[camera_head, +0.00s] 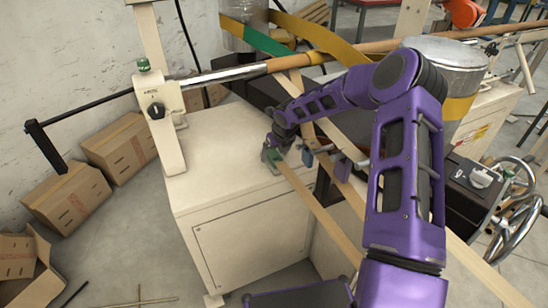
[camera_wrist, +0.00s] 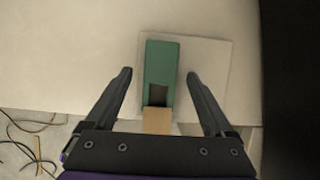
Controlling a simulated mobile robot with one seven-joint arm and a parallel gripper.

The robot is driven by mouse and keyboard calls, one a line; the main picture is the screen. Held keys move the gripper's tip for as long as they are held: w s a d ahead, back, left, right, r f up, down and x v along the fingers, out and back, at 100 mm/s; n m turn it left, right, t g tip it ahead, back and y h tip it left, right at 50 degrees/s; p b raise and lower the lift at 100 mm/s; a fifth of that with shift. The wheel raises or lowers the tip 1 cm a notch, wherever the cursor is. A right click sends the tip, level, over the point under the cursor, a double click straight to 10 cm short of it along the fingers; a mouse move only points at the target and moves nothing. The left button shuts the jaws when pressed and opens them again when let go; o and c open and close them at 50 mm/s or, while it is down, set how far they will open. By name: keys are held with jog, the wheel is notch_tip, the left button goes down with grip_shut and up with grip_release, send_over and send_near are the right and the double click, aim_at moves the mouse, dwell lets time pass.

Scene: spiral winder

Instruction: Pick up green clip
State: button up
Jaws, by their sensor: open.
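In the wrist view the green clip (camera_wrist: 160,68) lies between the two fingers of my gripper (camera_wrist: 159,75), with a gap on each side. The clip is a long green block with a dark notch, at the end of a pale wooden strip (camera_wrist: 157,121). My gripper is open and empty. In the head view my gripper (camera_head: 270,150) is at the top right corner of the white cabinet, at the end of the wooden strip (camera_head: 322,210). The clip (camera_head: 272,155) shows there only as a small green patch, partly hidden by the gripper.
The white cabinet (camera_head: 245,235) stands below my gripper. A post with a black knob (camera_head: 156,110) carries a long horizontal bar (camera_head: 225,76). Blue clips (camera_head: 308,158) sit on the strips to the right. Cardboard boxes (camera_head: 68,195) lie at the left wall.

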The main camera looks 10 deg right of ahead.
aim_at(275, 157)
grip_shut()
dwell(0.3)
notch_tip(275, 157, up, 10)
dwell(0.5)
